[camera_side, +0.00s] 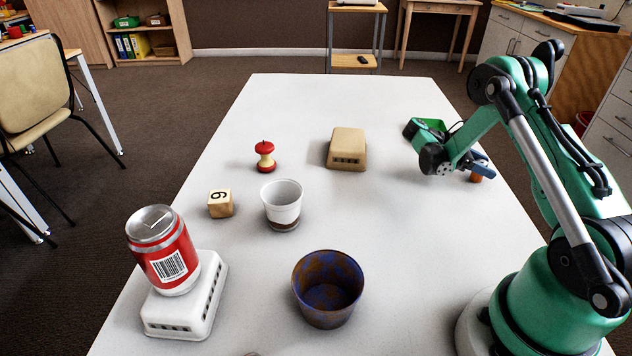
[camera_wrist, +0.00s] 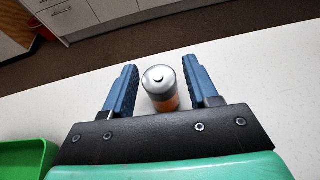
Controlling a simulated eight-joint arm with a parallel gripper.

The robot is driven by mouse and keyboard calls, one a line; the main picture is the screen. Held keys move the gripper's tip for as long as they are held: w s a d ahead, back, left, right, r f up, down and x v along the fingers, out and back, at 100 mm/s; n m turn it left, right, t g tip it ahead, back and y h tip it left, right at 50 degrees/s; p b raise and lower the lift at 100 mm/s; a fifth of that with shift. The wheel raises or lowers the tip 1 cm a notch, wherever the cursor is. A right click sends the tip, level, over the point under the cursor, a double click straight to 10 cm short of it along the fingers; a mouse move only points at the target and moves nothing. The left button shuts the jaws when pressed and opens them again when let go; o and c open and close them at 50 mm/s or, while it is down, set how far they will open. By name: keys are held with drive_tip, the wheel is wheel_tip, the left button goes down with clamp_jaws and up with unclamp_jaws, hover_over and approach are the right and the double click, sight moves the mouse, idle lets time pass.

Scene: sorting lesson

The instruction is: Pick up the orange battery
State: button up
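The orange battery (camera_wrist: 160,87) stands upright on the white table. In the wrist view its silver top faces the camera, and it sits between the two blue fingers of my gripper (camera_wrist: 161,88).
A green tray (camera_side: 426,126) lies just behind my gripper. A beige box (camera_side: 347,148), an apple core (camera_side: 265,157), a white cup (camera_side: 282,203), a numbered wooden block (camera_side: 220,204), a blue-brown pot (camera_side: 327,290) and a red can (camera_side: 162,250) on a white box (camera_side: 200,310) stand farther left.

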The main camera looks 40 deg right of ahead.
clamp_jaws()
drive_tip(key=shift+r, duration=0.1)
